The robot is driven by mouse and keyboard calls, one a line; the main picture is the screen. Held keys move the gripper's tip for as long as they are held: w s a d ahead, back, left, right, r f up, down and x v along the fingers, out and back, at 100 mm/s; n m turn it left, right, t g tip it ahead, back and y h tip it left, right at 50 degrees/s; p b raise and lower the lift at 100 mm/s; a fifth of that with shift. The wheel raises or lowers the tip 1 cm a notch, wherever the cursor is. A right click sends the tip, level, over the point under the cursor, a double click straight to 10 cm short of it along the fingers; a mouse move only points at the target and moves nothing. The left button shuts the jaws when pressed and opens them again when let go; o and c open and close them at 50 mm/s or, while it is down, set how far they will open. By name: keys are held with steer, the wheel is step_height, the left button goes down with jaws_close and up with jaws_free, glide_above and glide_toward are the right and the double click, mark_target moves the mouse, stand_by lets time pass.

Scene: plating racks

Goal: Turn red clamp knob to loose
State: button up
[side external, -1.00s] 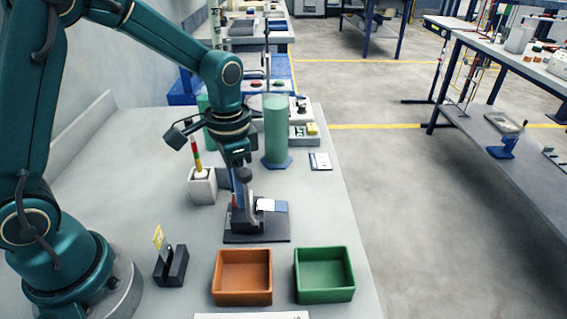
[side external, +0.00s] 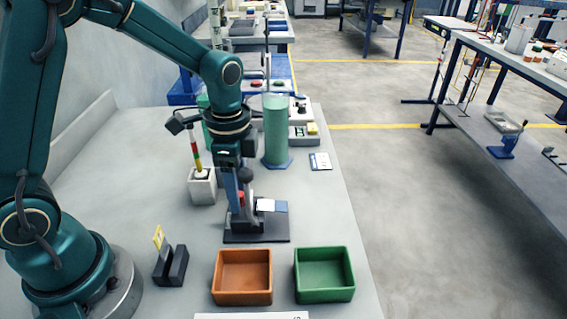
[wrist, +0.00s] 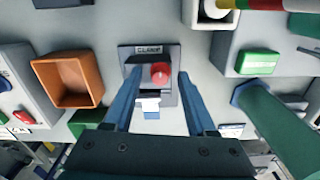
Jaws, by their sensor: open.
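The red clamp knob (wrist: 160,73) sits on a dark clamp base (wrist: 168,99) with a "CLAMP" label, and a pale line shows on its face in the wrist view. The clamp stands on the bench in the side view, with its dark base plate (side external: 257,238) and a small bit of red knob (side external: 241,197) showing. My gripper (wrist: 159,74) is open, with one blue finger on each side of the knob and visible gaps between. In the side view my gripper (side external: 236,203) points down at the clamp and partly hides it. A white and blue piece (side external: 266,205) sits at the clamp.
An orange tray (side external: 242,251) and a green tray (side external: 324,250) stand in front of the clamp. A black slotted holder (side external: 170,265) is at front left. A pale block (side external: 202,189) with a striped stick and a green cylinder (side external: 276,130) stand behind. Bare bench lies right of the clamp.

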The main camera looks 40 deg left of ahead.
steer(key=shift+m, duration=0.6)
steer(key=shift+t, duration=0.5)
step_height(320, 180, up, 8)
steer(key=shift+f, duration=0.25)
steer(key=s+r+n+t, duration=0.4)
steer(key=s+n, duration=0.7)
steer(key=s, duration=0.1)
steer(key=w+d+r+m+g+h, duration=0.3)
steer(key=w+d+r+m, duration=0.3)
steer(key=r+m, duration=0.3)
steer(key=shift+w+r+m, duration=0.4)
steer(key=shift+w+m, duration=0.15)
steer(key=shift+m, duration=1.75)
